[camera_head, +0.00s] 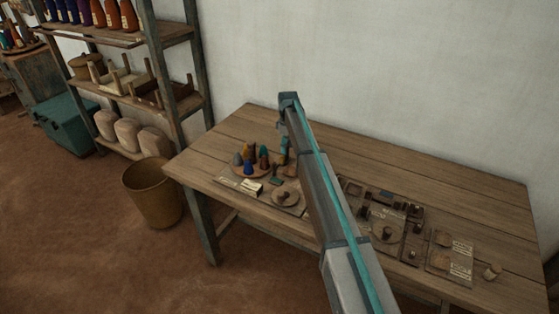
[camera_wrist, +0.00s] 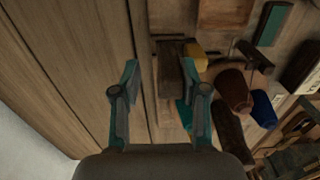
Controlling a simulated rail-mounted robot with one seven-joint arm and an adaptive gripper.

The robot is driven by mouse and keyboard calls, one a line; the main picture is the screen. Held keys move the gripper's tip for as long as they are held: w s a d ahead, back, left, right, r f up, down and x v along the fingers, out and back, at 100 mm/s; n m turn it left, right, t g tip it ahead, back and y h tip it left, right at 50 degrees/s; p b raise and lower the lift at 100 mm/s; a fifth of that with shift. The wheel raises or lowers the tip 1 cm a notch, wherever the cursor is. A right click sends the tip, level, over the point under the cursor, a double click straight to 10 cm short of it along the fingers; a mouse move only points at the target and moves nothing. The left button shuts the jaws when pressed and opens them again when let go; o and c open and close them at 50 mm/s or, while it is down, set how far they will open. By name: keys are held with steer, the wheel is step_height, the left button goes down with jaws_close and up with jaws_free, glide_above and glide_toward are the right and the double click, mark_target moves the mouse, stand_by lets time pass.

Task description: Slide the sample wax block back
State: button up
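My gripper (camera_wrist: 160,66) is open in the wrist view, its two teal fingers spread and pointing down at the table. A dark brown block (camera_wrist: 171,78) shows between the fingers, nearer the right one; I cannot tell whether anything touches it. I cannot tell for certain which piece is the sample wax block. A yellow piece (camera_wrist: 196,56) is right beside the brown block. In the head view my gripper (camera_head: 284,152) is small and partly hidden by my arm, just right of the group of coloured cones (camera_head: 255,158).
The wooden table (camera_head: 440,185) stands against a pale wall. A round tray of cones, cards and a small dish (camera_head: 286,196) lie left of my arm. The table's back strip is clear. A basket (camera_head: 153,190) stands on the floor.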

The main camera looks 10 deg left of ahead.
steer(key=shift+w+d, duration=0.1)
steer(key=shift+w, duration=0.2)
steer(key=shift+s, duration=0.15)
steer(key=shift+s, duration=0.3)
stand_by(0.3)
steer(key=shift+o, duration=0.8)
steer(key=shift+r, duration=0.1)
steer(key=shift+r+p, duration=1.2)
steer(key=shift+r, duration=2)
